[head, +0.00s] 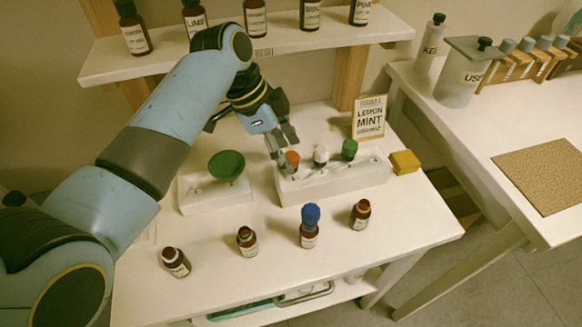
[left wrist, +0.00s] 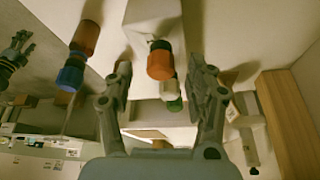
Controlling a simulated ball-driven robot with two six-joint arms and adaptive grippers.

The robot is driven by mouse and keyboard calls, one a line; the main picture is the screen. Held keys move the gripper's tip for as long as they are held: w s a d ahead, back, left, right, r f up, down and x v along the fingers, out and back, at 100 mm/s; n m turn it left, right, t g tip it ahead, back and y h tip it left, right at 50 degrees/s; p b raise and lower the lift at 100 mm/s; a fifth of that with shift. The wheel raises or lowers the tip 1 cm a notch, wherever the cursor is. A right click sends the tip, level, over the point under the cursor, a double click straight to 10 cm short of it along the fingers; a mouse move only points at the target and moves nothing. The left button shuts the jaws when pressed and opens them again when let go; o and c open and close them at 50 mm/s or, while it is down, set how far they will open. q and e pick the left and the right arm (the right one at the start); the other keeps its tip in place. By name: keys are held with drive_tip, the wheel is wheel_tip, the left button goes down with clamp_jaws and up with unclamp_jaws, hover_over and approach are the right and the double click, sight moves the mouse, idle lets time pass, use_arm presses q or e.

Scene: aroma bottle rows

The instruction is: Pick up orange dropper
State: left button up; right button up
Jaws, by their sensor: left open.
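The orange dropper (head: 292,158) stands at the left end of a white holder block (head: 345,180), in a row with a white dropper (head: 321,155) and a green dropper (head: 349,149). My left gripper (head: 281,152) is open and close to the orange dropper, partly overlapping it in the head view. In the left wrist view, the orange dropper (left wrist: 160,62) shows between the two spread fingers (left wrist: 162,90), with the white and green ones behind it. I cannot tell whether a finger touches it. A dark jointed part (left wrist: 15,50) at the left edge may be my right gripper.
Brown bottles stand in front, one with a blue dropper (head: 311,216). A green bowl-like piece (head: 227,166) stands on a white block to the left. A lemon mint card (head: 370,117) and yellow block (head: 405,161) are to the right. A bottle shelf (head: 280,51) is behind.

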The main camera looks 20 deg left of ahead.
use_arm(q)
drive_tip(key=x, duration=0.2)
drive_tip(key=shift+w+d+f, duration=0.1)
drive_tip(key=shift+f, duration=0.2)
drive_tip(key=c, duration=0.7)
drive_tip(key=shift+r, duration=0.1)
wheel_tip(320, 180, up, 10)
idle(0.3)
